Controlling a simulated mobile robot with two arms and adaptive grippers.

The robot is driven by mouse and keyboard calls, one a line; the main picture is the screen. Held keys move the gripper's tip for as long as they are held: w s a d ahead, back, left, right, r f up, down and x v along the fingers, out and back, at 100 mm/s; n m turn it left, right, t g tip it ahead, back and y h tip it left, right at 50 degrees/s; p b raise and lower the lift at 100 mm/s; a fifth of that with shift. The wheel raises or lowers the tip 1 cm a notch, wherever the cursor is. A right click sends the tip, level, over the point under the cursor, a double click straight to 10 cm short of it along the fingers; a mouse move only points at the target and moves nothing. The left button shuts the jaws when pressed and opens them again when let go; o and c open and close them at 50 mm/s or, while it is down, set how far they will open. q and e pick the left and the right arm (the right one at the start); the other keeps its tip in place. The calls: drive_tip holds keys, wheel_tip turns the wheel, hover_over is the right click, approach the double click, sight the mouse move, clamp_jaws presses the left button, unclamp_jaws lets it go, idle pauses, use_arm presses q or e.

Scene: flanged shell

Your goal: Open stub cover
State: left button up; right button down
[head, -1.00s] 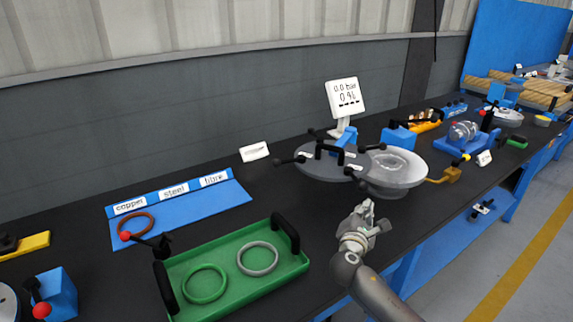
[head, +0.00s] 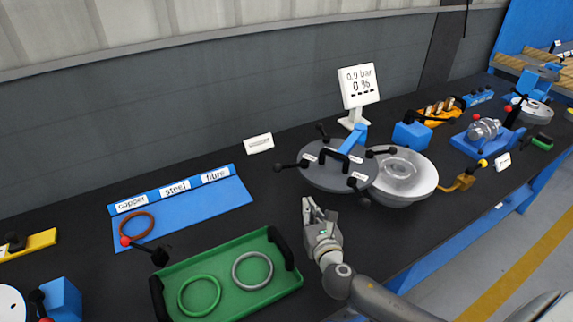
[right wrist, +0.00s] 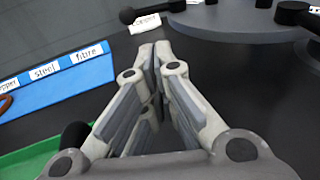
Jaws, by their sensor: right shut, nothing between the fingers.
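The stub cover (head: 325,174) is a round dark grey disc with a black handle on top and several black-knobbed bolts at its rim. It hangs on a blue arm (head: 353,141) and sits left of the pale flanged stub (head: 411,176), whose round mouth is largely exposed. In the right wrist view the cover (right wrist: 245,22) is at the upper right, with black knobs. My right gripper (head: 312,206) is shut and empty, in front of the cover and apart from it. Its closed fingertips show in the right wrist view (right wrist: 155,50). My left gripper is not in view.
A green tray (head: 215,262) holds a green ring (head: 182,297) and a grey ring (head: 236,274). A blue board (head: 205,207) labelled copper, steel and fibre holds a brown ring. Bare bench lies between tray and cover.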

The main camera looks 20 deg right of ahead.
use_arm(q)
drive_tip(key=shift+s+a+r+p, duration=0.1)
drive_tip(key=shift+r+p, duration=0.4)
use_arm(e)
drive_tip(key=r+x, duration=0.1)
drive_tip(key=x, duration=1.2)
drive_tip(key=shift+w+r, duration=0.15)
drive_tip(key=shift+w, duration=0.15)
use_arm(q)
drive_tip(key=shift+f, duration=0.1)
use_arm(e)
drive_tip(key=shift+w+a, duration=0.15)
